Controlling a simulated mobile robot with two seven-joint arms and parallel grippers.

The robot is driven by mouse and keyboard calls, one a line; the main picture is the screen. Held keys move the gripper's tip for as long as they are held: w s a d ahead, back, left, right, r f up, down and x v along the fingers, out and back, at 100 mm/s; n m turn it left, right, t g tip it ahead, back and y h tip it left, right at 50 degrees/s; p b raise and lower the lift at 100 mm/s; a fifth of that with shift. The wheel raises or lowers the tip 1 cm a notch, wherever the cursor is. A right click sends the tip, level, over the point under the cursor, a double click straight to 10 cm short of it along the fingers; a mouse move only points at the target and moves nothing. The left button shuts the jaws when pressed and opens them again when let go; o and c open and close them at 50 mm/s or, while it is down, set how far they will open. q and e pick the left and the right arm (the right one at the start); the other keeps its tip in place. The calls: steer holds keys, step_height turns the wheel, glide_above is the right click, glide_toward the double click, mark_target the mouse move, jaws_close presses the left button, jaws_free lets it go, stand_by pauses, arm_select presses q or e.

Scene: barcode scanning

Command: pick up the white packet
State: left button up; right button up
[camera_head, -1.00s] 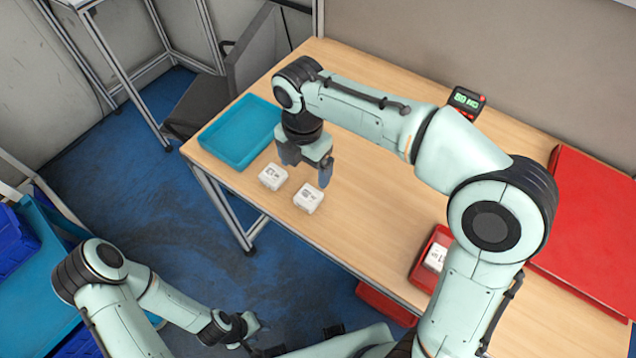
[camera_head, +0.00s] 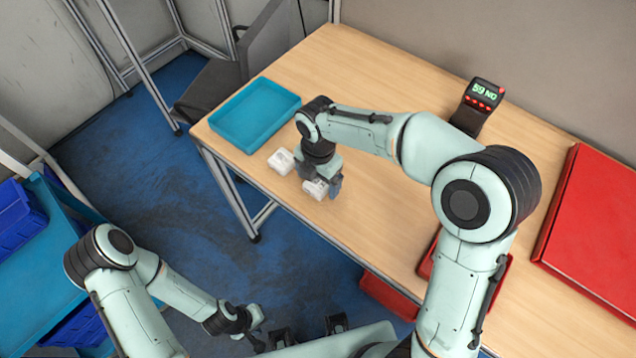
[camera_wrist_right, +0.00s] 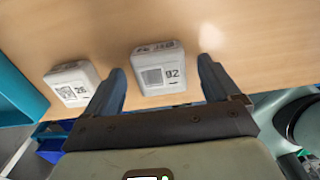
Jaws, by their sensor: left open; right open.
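Two white packets are on the wooden table near its left front edge. One packet (camera_head: 316,189) is at my right gripper (camera_head: 321,188); in the right wrist view this packet (camera_wrist_right: 159,69), marked 92, lies between the open fingers of the gripper (camera_wrist_right: 164,85). I cannot tell whether the fingers touch it. The other packet (camera_head: 281,161), marked 26, lies to the left, outside the fingers, and also shows in the right wrist view (camera_wrist_right: 72,84). My left gripper (camera_head: 254,331) is low at the front, off the table, and holds nothing visible.
A blue tray (camera_head: 256,146) stands at the table's left end. A scanner with a lit display (camera_head: 485,92) stands at the back. A large red tray or lid (camera_head: 592,215) lies at the right. A red bin (camera_head: 428,265) is partly hidden behind my right arm. The table's middle is clear.

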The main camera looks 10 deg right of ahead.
steer(key=shift+f, duration=0.4)
steer(key=c, duration=1.2)
steer(key=shift+r, duration=0.1)
steer(key=shift+c, duration=0.2)
